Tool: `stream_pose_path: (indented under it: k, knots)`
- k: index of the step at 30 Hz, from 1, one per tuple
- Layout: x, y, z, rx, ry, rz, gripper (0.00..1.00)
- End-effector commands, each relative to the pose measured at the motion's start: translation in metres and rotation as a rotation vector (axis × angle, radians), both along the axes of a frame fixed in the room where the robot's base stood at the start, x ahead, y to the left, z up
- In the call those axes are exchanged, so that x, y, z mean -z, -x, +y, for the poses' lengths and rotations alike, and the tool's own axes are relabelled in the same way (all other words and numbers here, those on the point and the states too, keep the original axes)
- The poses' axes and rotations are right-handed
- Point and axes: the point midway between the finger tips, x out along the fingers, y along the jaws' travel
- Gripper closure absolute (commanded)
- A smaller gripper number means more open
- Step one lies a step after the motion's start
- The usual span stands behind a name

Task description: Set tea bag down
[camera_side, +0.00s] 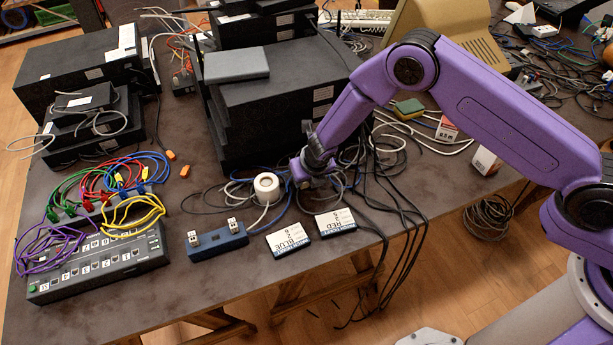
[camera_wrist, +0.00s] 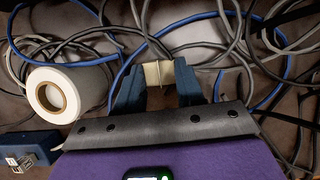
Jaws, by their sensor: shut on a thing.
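My gripper (camera_wrist: 158,76) shows blue fingers in the wrist view, shut on a small cream, folded-looking tea bag (camera_wrist: 156,72). The tea bag sits between the fingertips, over or among a tangle of grey, black and blue cables; I cannot tell whether it touches the table. In the side view my gripper (camera_side: 303,178) is low over the table, just right of a white roll. The tea bag cannot be made out there.
The white roll (camera_wrist: 57,95) stands close left of my gripper. Black boxes (camera_side: 262,110) stand behind. Loose cables (camera_side: 385,185) crowd the right.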

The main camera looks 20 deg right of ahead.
Motion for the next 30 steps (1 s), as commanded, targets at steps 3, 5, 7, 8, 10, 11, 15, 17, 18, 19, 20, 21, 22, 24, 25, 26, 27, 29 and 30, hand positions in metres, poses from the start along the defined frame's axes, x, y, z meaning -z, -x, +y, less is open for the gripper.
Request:
stream_pose_path:
  k: [3, 5, 7, 8, 10, 11, 15, 17, 18, 19, 20, 21, 22, 24, 25, 26, 27, 29, 30]
  knots:
    - [0.002, 0.000, 0.000, 0.000, 0.000, 0.000, 0.90]
    - [0.003, 0.000, 0.000, 0.001, 0.000, 0.000, 0.56]
    - [0.003, 0.000, 0.000, 0.001, 0.000, 0.000, 0.37]
    - [0.003, 0.000, 0.000, 0.001, 0.000, 0.000, 0.37]
    - [0.003, 0.000, 0.000, 0.001, 0.000, 0.000, 0.37]
    - [0.003, 0.000, 0.000, 0.001, 0.000, 0.000, 0.37]
    - [0.002, 0.000, 0.000, 0.001, 0.000, 0.000, 0.37]
    - [0.001, 0.000, 0.000, 0.000, 0.000, 0.000, 0.37]
    - [-0.001, 0.000, 0.000, 0.000, 0.000, 0.000, 0.37]
    - [-0.002, 0.001, 0.000, 0.000, 0.000, 0.000, 0.37]
    - [-0.004, 0.002, 0.000, 0.000, 0.000, 0.000, 0.37]
    - [-0.008, 0.003, 0.000, 0.000, 0.000, -0.001, 0.37]
    - [-0.012, 0.004, 0.000, 0.000, 0.000, -0.001, 0.37]
    - [-0.021, 0.007, 0.000, 0.001, -0.001, -0.001, 0.37]
    - [-0.025, 0.009, 0.000, 0.001, 0.000, -0.001, 0.37]
    - [-0.029, 0.011, 0.000, 0.001, -0.001, -0.002, 0.37]
    - [-0.036, 0.014, 0.000, 0.001, -0.001, -0.002, 0.37]
    - [-0.045, 0.017, 0.000, -0.001, -0.002, -0.002, 0.37]
    - [-0.051, 0.020, 0.000, 0.001, -0.001, -0.002, 0.37]
